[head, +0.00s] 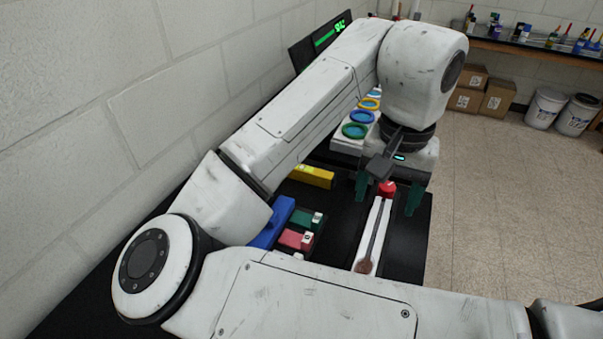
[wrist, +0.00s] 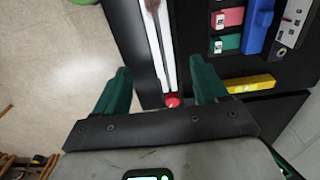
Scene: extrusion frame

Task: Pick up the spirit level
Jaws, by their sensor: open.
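A yellow bar (head: 312,176), which looks like the spirit level, lies on the black bench top left of my gripper, partly covered by my arm. It also shows in the wrist view (wrist: 250,84), to the right of the fingers and apart from them. My gripper (head: 388,199) has green fingers, spread wide and empty. In the wrist view the fingers (wrist: 160,78) stand on either side of a long white holder's red-ended item, with no visible grip on it.
The white holder (head: 365,228) carries a long dark rod, with a red knob (head: 387,188) at its far end. Blue (head: 272,222), green (head: 307,219) and red (head: 295,239) blocks lie left of it. Coloured rings (head: 355,130) stand behind. A wall bounds the left side; open floor lies right.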

